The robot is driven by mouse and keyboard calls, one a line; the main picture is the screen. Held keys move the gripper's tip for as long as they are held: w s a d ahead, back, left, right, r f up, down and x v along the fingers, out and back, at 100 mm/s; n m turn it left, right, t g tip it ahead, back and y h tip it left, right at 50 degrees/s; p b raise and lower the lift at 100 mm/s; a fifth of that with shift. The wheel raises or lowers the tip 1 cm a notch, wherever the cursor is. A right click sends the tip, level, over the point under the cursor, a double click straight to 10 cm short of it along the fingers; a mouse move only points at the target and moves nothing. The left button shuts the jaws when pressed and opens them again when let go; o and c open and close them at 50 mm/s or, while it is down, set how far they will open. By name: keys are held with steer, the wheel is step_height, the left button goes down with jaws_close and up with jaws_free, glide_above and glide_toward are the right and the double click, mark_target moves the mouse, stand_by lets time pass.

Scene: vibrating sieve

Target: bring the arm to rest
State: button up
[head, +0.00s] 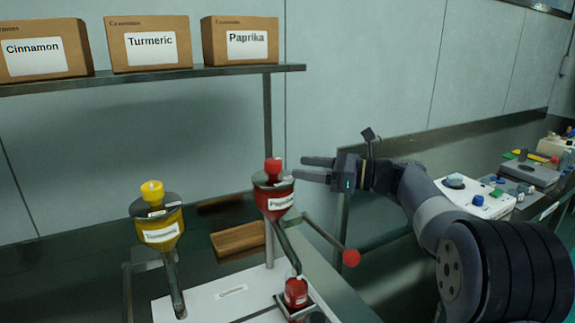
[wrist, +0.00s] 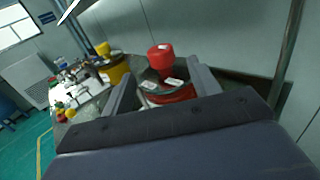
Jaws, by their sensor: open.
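My gripper (head: 316,169) is open and empty in the head view. Its two fingers point left, towards the red-capped hopper (head: 275,193), close to its upper right side. In the wrist view the red hopper (wrist: 160,62) shows between and beyond the two fingers (wrist: 163,80). I cannot tell whether a finger touches it. My arm reaches in from the lower right of the head view.
A yellow hopper (head: 160,232) stands left of the red one. A red jar (head: 296,291) is under the red hopper's chute. A red-knobbed lever (head: 351,258) sticks out below my gripper. A shelf (head: 150,83) holds labelled boxes. A white device (head: 478,198) stands at right.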

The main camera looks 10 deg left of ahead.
mark_target(273, 160)
steer(key=shift+s+d, duration=0.15)
steer(key=shift+d, duration=1)
steer(key=a, duration=0.3)
steer(key=w+a, duration=0.1)
steer(key=a, duration=0.7)
steer(key=shift+w, duration=0.2)
steer(key=shift+d+b, duration=0.1)
steer(key=shift+b, duration=0.2)
